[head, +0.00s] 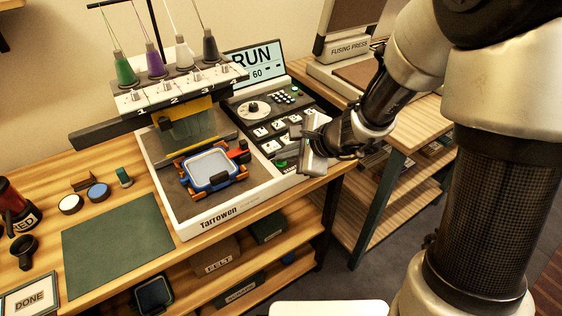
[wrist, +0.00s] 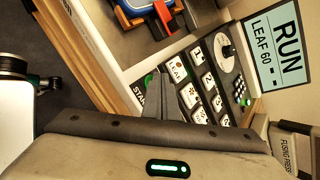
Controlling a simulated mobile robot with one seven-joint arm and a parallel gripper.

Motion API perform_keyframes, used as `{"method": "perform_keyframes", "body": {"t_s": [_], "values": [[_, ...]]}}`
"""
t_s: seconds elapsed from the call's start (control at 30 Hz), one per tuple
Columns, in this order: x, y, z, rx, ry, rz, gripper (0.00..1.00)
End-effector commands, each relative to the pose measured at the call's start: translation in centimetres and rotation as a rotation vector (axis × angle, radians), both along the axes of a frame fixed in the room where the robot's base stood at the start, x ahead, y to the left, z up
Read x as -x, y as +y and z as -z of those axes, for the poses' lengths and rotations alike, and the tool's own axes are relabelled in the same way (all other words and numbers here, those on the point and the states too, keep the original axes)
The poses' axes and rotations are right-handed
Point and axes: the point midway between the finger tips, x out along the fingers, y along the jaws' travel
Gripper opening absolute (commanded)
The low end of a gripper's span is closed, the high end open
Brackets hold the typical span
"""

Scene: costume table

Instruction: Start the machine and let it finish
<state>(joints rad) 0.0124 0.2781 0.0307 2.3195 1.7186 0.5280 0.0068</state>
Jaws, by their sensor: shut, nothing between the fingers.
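The Tarrowen embroidery machine (head: 205,222) stands on the wooden table. Its screen (head: 258,64) reads RUN and 60; in the wrist view the screen (wrist: 276,48) reads RUN, LEAF 60 and dashes. A blue hoop with pale cloth (head: 210,168) sits under the needle head in an orange holder. My gripper (head: 308,158) is shut and empty at the right edge of the control panel (head: 268,122). In the wrist view its fingers (wrist: 168,98) are over the panel near the START label (wrist: 138,96) and a LEAF key (wrist: 177,70). Contact cannot be told.
Spools of green, purple, white and dark thread (head: 124,70) stand on the machine head. A green mat (head: 117,249), small discs and a DONE frame (head: 30,297) lie at left. A fusing press (head: 345,50) stands on the right table. Shelves below hold bins.

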Motion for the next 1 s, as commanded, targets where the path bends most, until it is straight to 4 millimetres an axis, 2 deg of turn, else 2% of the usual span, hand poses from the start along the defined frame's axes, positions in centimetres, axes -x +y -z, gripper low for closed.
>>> {"method": "perform_keyframes", "body": {"t_s": [0.37, 0.7, 1.0], "values": [[0.0, 0.0, -0.1, 0.001, 0.000, 0.001, 0.00], [0.0, 0.0, -1.6, 0.001, -0.001, -0.001, 0.00], [0.0, 0.0, -1.6, 0.000, 0.000, 0.000, 0.00]]}}
